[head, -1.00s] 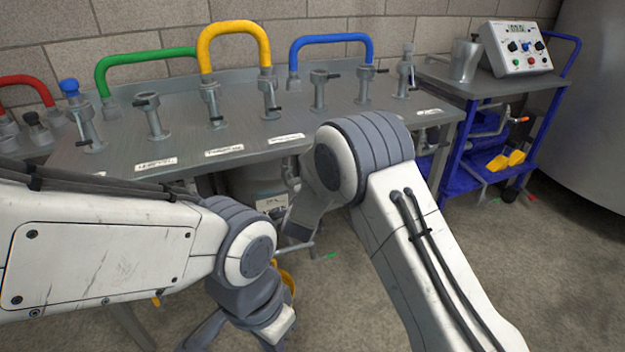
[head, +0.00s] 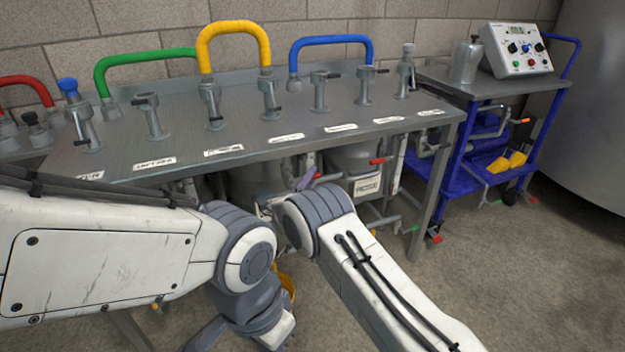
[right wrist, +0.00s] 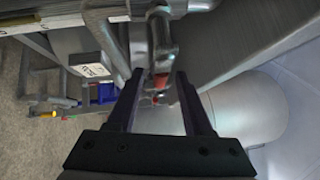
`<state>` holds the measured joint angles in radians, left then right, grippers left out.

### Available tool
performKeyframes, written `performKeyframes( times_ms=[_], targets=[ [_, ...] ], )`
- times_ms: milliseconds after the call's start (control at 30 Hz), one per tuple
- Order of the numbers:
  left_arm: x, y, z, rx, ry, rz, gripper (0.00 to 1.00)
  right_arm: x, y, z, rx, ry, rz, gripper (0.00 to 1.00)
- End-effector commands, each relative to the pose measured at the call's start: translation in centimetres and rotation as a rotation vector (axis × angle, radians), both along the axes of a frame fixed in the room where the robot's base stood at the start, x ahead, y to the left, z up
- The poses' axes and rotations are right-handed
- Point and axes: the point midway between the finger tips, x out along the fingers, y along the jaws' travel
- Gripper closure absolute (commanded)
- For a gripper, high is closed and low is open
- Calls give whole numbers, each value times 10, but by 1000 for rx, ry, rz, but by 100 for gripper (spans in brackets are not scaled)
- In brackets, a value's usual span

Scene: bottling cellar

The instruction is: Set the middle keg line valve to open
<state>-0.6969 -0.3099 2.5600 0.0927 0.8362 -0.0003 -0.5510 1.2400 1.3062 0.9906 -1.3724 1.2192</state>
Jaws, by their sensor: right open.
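In the right wrist view my right gripper (right wrist: 159,76) is open, its two dark fingers apart. A grey pipe valve (right wrist: 161,38) with a red handle (right wrist: 160,79) shows between and just beyond the fingertips. I cannot tell whether they touch, nor surely which keg line this is. In the head view my right forearm and wrist reach under the table and mostly hide the gripper and this valve. Another red valve handle (head: 381,160) sticks out beside a labelled keg (head: 352,162) under the table. My left gripper (head: 205,335) is low at the bottom, partly hidden by its wrist.
The metal table (head: 240,145) carries several taps and yellow, green and blue hoses above the kegs. A blue trolley (head: 465,150) with a control box (head: 517,48) stands at the right.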

Motion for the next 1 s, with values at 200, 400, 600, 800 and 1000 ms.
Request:
performKeyframes(
  times_ms=[200,400,600,800,1000],
  targets=[
    [0,0,-4,0,0,0,100,15,-7,2,-1,0,1,49],
    [0,0,-3,0,0,0,100,16,-7,2,-2,2,2,49],
    [0,0,-3,0,0,0,100,16,-7,2,-2,2,2,99],
    [0,0,-3,0,0,0,100,16,-7,2,-2,2,2,100],
    [0,0,-3,0,0,0,100,16,-7,2,-2,2,2,100]
  ],
)
